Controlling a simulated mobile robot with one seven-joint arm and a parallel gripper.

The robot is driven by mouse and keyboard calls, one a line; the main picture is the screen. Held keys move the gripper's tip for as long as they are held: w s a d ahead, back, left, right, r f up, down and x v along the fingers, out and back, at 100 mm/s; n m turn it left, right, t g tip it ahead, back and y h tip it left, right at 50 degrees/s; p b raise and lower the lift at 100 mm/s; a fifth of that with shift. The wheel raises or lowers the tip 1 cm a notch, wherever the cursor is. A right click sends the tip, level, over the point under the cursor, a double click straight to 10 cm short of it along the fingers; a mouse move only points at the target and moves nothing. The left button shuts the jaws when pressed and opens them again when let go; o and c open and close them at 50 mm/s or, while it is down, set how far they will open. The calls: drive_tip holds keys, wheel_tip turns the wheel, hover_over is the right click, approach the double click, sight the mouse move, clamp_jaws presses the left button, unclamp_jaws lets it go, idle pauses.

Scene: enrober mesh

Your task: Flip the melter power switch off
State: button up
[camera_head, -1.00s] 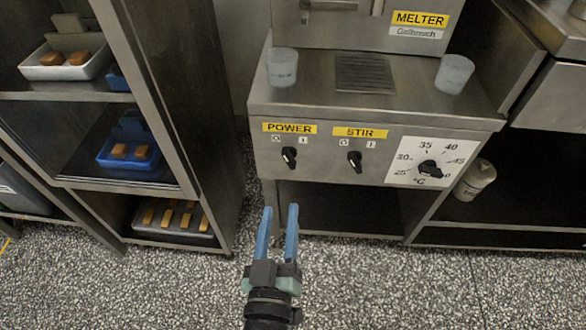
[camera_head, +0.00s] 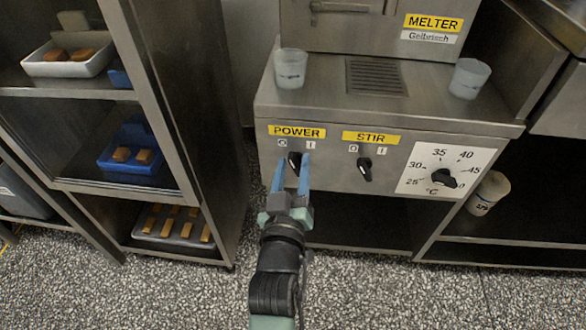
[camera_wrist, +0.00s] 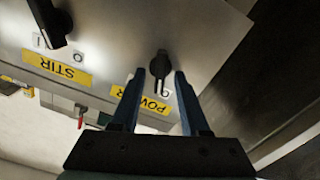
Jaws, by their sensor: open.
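The melter (camera_head: 320,125) is a steel cabinet with a control panel. Its power switch (camera_head: 294,160) is a black rotary knob under the yellow POWER label (camera_head: 297,132), with O and I marks above it. In the wrist view the power knob (camera_wrist: 160,65) shows between and just beyond the fingertips, with its white line pointing toward the label. Which mark it points at I cannot tell. My gripper (camera_head: 291,165) is open, with blue fingers in front of the power knob, one on each side. In the wrist view the fingers (camera_wrist: 157,80) seem apart from the knob.
The similar STIR knob (camera_head: 365,168) sits right of the power knob, then the temperature dial (camera_head: 443,178). Two cups, left (camera_head: 291,69) and right (camera_head: 468,78), stand on the melter's ledge. A shelf rack (camera_head: 165,125) with trays stands at left.

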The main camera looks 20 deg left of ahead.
clamp_jaws()
drive_tip(key=shift+r+n+p, duration=0.2)
drive_tip(key=shift+n+p, duration=0.4)
drive_tip(key=shift+p, duration=0.25)
drive_tip(key=shift+f+n, duration=0.2)
drive_tip(key=shift+n, duration=0.2)
unclamp_jaws()
drive_tip(key=p+v, duration=0.3)
drive_tip(key=v, duration=1)
